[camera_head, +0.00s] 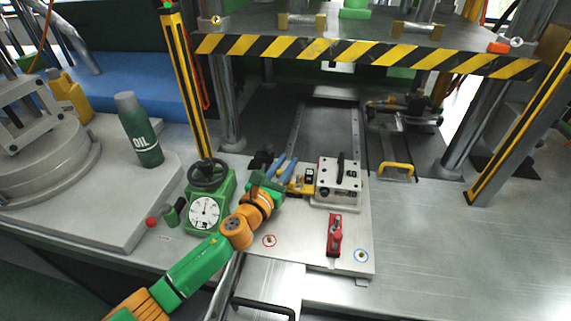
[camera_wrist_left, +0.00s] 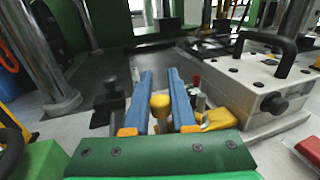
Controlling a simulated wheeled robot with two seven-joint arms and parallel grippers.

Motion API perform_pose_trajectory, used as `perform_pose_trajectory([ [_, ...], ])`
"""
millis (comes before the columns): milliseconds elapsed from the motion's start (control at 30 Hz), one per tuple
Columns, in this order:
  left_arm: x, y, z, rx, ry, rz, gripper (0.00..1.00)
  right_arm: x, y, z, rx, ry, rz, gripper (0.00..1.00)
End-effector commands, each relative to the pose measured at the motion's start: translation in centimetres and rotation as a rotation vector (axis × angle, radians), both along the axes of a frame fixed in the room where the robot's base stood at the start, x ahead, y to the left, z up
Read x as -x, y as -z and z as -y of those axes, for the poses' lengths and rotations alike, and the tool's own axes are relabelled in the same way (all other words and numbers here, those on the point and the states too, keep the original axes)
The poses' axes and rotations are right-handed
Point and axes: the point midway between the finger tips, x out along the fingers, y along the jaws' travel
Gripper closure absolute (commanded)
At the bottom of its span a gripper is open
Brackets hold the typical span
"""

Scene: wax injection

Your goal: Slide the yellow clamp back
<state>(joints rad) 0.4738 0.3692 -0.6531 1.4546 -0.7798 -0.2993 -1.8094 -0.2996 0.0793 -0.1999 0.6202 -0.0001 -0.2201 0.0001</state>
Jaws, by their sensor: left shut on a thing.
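The yellow clamp (camera_head: 299,186) sits on the grey plate at the left side of the metal mould block (camera_head: 338,182). My left gripper (camera_head: 286,167), with blue fingers, comes in from the left and reaches it. In the left wrist view, the clamp's round yellow knob (camera_wrist_left: 160,104) stands between the two blue fingers (camera_wrist_left: 160,90), and its yellow body (camera_wrist_left: 215,119) lies to the right, beside the block. The gripper is shut on the clamp; the exact finger contact is hard to see. My right gripper is not in view.
A red toggle clamp (camera_head: 334,236) stands at the plate's front. A green gauge with a handwheel (camera_head: 205,212) is left of my gripper, an oil bottle (camera_head: 138,130) farther left. A striped press beam (camera_head: 365,54) spans above. The bench at right (camera_head: 440,235) is clear.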

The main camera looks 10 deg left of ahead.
Motion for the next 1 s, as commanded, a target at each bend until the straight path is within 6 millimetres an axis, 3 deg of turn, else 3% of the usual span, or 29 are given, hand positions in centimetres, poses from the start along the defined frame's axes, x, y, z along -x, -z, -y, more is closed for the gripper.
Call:
perform_pose_trajectory([
  [100, 0.0, 0.1, -0.2, -0.001, -0.001, -0.001, 1.0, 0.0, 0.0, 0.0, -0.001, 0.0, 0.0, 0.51],
  [333, 0.0, 0.1, -3.2, -0.002, -0.002, 0.0, 1.0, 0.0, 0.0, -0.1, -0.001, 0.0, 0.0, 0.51],
  [633, 0.0, 0.0, -3.5, -0.001, -0.003, -0.001, 1.0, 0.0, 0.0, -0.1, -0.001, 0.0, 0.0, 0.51],
  [667, 0.0, 0.0, -3.5, -0.001, -0.003, -0.001, 0.71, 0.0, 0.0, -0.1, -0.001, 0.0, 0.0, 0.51],
  [767, 0.0, 0.0, -3.5, -0.001, -0.002, -0.001, 0.46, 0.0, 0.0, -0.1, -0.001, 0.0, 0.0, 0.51],
  [1000, 0.0, 0.0, -3.4, 0.0, -0.001, 0.0, 0.46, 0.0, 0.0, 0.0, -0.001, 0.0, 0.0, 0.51],
])
